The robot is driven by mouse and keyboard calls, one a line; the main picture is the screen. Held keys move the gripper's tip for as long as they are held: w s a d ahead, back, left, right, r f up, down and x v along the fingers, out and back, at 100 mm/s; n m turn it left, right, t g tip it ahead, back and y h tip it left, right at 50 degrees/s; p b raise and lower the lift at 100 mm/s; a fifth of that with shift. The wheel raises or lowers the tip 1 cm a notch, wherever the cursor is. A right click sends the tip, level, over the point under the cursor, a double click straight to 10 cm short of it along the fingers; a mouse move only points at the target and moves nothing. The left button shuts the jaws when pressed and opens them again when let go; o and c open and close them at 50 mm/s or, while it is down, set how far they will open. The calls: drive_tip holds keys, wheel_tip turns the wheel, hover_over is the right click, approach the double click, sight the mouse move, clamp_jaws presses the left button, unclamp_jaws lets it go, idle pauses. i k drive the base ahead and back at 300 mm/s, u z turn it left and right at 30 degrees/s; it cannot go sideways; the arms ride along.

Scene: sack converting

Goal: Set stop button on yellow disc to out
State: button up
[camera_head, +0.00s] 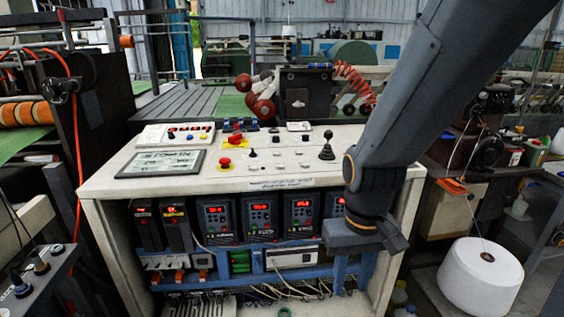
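My gripper (354,281) hangs low in front of the console's right side, below the top and well to the right of the button. Its two bluish-grey fingers point down and look apart, with nothing seen between them. It is not touching the button.
Another red control (235,139) sits behind the stop button. A black joystick (327,147) stands on the right of the console top (290,180). Drive units with red displays (257,215) fill the open front. A white yarn cone (481,278) stands at lower right.

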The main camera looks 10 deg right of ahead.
sight(224, 161)
drive_tip(key=z, duration=0.05)
drive_tip(key=k, duration=1.15)
drive_tip(key=u, duration=0.75)
drive_tip(key=i, duration=1.25)
drive_tip(key=z, duration=0.4)
